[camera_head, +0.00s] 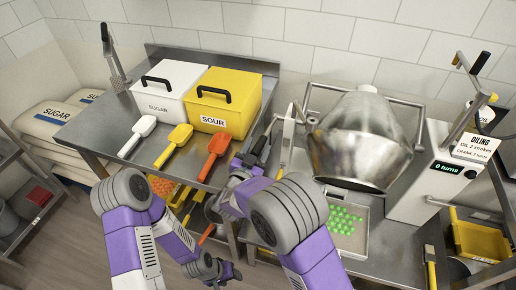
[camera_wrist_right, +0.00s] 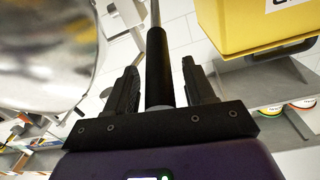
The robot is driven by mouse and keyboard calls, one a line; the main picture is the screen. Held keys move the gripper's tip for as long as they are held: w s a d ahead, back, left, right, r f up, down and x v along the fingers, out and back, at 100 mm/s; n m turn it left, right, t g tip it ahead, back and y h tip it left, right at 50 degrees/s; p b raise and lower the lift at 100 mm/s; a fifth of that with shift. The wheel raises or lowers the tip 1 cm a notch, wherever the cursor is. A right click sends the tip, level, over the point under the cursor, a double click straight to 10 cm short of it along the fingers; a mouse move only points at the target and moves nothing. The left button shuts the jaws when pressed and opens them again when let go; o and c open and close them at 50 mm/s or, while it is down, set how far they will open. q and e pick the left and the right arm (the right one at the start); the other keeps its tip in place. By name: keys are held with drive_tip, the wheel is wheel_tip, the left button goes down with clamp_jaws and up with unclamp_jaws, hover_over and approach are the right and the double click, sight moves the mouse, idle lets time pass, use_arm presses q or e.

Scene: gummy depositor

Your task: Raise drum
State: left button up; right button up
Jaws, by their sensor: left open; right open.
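The drum (camera_head: 362,140) is a shiny metal vessel, tilted with its wide end low, above a tray (camera_head: 352,249) of green gummies. It also fills the upper left of the right wrist view (camera_wrist_right: 45,45). My right gripper (camera_head: 258,152) is left of the drum. In the right wrist view its two black fingers (camera_wrist_right: 160,85) are open on either side of a black handle (camera_wrist_right: 158,62) on a metal rod. I cannot tell whether they touch it. My left gripper (camera_head: 226,272) is low in the head view, below the table edge, open and partly hidden by my arm.
A white sugar bin (camera_head: 172,88) and a yellow sour bin (camera_head: 236,94) stand on the left table with white, yellow and orange scoops in front. A crank machine (camera_head: 432,185) reading "0 turns" and an oiling sign (camera_head: 476,147) stand right of the drum.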

drive_tip(key=shift+w+d, duration=0.15)
drive_tip(key=shift+w, duration=0.25)
clamp_jaws()
